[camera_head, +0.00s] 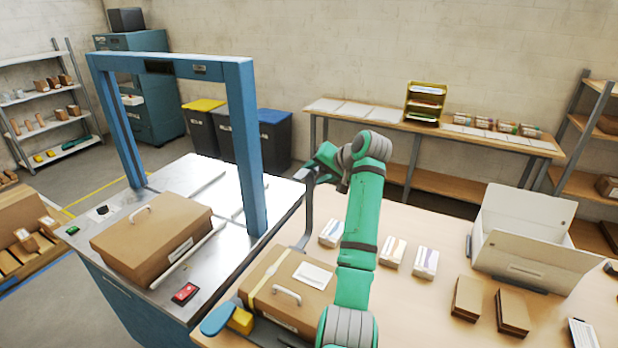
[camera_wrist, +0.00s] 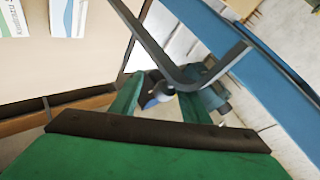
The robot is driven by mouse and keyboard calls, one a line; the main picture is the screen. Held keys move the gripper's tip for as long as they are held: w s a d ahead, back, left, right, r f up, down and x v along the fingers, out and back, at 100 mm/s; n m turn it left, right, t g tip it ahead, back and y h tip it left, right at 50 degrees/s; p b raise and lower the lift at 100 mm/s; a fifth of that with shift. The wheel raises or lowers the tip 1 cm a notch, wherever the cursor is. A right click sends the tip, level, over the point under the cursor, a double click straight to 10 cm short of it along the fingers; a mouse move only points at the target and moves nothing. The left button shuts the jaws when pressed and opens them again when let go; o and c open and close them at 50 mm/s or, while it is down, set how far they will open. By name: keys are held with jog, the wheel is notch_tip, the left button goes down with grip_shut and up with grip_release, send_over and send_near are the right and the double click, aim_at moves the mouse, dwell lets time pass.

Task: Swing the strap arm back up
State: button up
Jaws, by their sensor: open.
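The strap arm (camera_head: 308,212) is a thin dark grey bar that stands nearly upright at the left edge of the wooden table, behind a cardboard case with a yellow strap (camera_head: 262,272). Its top end is beside my gripper (camera_head: 322,168). In the wrist view the bar (camera_wrist: 152,42) shows as a bent L shape, its corner in front of and close to my fingertips (camera_wrist: 160,97). My gripper is open, its green fingers spread on both sides of a dark round part near that corner. I cannot tell whether the fingers touch the bar.
A blue frame (camera_head: 247,150) stands on the metal-topped bench at left, close to my gripper, and holds another cardboard case (camera_head: 152,236) beneath it. A blue-and-yellow part (camera_head: 218,319) sits before the strapped case.

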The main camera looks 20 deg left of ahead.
jog(key=v, duration=0.6)
jog(key=shift+d, duration=0.1)
jog(key=s+d+r, duration=0.1)
jog(key=d+r, duration=0.7)
jog(key=shift+s+d+r, duration=0.15)
jog(key=shift+d+r, duration=0.2)
jog(key=shift+r, duration=0.05)
dwell(1.2)
dwell(0.4)
